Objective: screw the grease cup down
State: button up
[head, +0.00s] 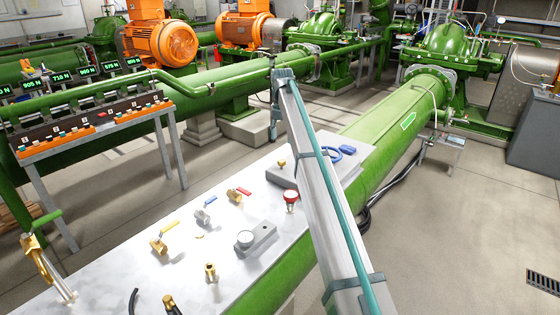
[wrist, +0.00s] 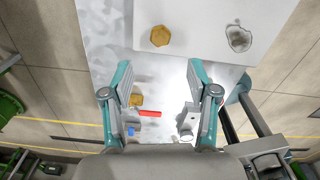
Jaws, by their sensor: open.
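A brass, faceted round cap (wrist: 160,36), which looks like the grease cup, sits on a pale block (wrist: 199,12) in the wrist view. In the head view, a small brass fitting (head: 281,163) stands on the grey block (head: 318,178) and seems to be the same piece. My gripper (wrist: 159,76) is open and empty, its two teal-backed fingers wide apart. The cap lies just beyond the gap between them in the picture, apart from both. In the head view my gripper (head: 274,132) hangs over the bench's far end, near the brass fitting. Whether the cap is seated cannot be told.
The white bench (head: 120,262) carries valves with yellow (head: 170,226) and blue (head: 210,200) handles, a red-topped fitting (head: 291,196) and a grey gauge block (head: 257,240). A blue loop (head: 345,150) lies by the grey block. A green pipe (head: 385,127) runs behind.

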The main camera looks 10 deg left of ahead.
aim_at(282, 160)
notch_tip(282, 160, down, 10)
jog(key=shift+f+p, duration=0.1)
jog(key=shift+p, duration=0.8)
jog(key=shift+c, duration=0.3)
grip_shut()
